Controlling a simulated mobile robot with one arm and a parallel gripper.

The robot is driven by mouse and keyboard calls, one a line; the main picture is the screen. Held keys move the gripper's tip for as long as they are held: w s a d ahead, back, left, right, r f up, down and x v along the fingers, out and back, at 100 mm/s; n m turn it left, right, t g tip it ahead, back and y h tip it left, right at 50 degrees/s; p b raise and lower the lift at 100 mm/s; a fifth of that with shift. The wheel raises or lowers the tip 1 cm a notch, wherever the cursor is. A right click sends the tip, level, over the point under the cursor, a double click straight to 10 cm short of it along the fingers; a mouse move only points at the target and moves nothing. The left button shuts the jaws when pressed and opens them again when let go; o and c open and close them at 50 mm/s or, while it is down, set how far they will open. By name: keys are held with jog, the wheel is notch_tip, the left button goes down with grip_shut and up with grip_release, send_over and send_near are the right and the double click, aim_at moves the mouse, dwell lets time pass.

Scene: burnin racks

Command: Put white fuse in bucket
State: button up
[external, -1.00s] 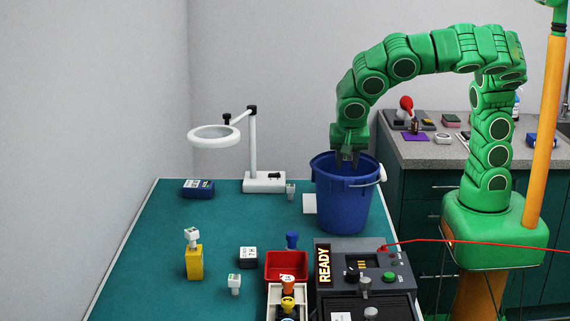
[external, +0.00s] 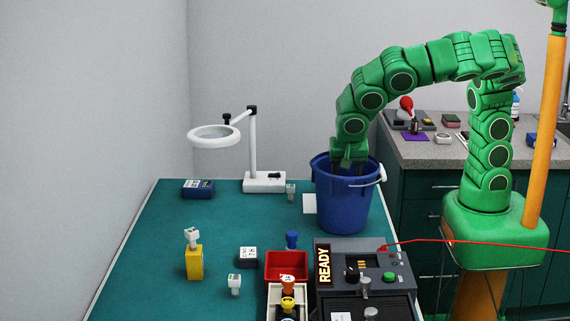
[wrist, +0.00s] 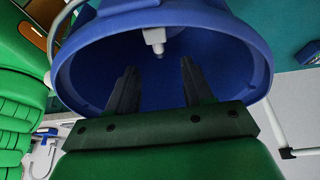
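The blue bucket (external: 343,205) stands upright at the back right of the teal table. My gripper (wrist: 157,82) points down into its mouth; in the external view the fingertips are hidden behind the rim. In the wrist view the two dark fingers are apart with nothing held between them. A small white fuse-like piece (wrist: 154,40) shows beyond the fingertips, seemingly inside the bucket against the blue; whether it rests there or is moving I cannot tell.
A magnifier lamp (external: 265,182) stands left of the bucket, with a small grey-white piece (external: 291,190) between them. A grey test unit marked READY (external: 365,262), a red bin (external: 287,266) and a yellow block (external: 194,263) stand nearer. The left middle of the table is clear.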

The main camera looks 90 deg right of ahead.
jog(key=shift+o, duration=0.6)
jog(key=shift+r, duration=0.15)
notch_tip(320, 180, up, 7)
dwell(0.5)
